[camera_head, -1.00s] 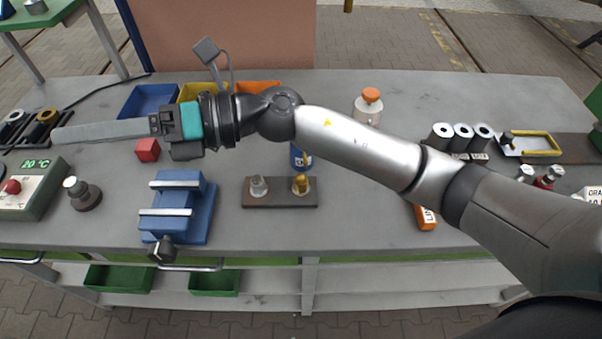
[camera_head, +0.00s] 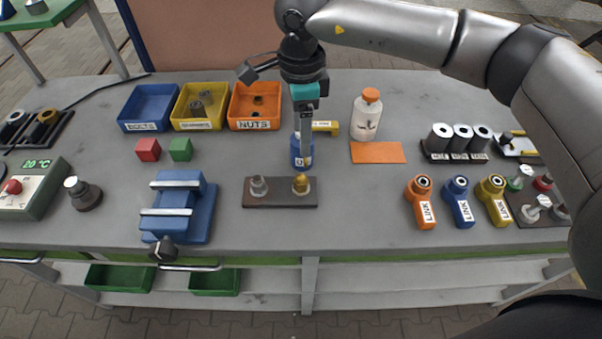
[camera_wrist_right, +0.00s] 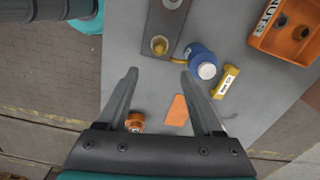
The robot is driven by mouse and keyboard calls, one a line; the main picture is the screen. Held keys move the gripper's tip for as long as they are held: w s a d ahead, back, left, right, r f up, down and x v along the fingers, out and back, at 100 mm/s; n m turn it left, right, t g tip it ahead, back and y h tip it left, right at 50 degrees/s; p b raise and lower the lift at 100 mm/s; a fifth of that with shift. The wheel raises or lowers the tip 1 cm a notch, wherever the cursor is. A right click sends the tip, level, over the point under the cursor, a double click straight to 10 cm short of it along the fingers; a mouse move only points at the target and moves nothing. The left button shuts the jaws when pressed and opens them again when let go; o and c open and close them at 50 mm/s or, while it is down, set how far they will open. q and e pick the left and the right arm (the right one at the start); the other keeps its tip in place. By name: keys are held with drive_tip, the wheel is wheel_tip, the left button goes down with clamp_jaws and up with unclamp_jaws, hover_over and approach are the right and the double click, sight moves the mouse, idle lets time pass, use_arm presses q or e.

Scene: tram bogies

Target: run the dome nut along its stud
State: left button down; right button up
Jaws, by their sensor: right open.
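A dark brown plate (camera_head: 280,201) lies on the bench with two upright fittings. The brass-coloured one (camera_head: 301,184) on its right looks like the dome nut; its stud is hidden or too small to make out. A silver-grey fitting (camera_head: 259,186) stands on the left. My right gripper (camera_head: 305,158) points down just behind and above the brass nut, apart from it. In the right wrist view, the brass nut (camera_wrist_right: 159,45) shows beyond the open, empty fingertips (camera_wrist_right: 160,74). My left gripper is out of view.
A blue bottle (camera_head: 296,153) stands close behind the plate, beside my right gripper. A blue vice (camera_head: 180,208) is to the left. Orange nuts bin (camera_head: 254,124) and white bottle (camera_head: 367,116) stand behind. Bench right of the plate is clear up to the link parts (camera_head: 424,205).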

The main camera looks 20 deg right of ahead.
sight(301, 179)
wheel_tip(301, 179, down, 13)
drive_tip(key=shift+f, duration=0.2)
drive_tip(key=shift+c, duration=0.2)
clamp_jaws()
idle(0.5)
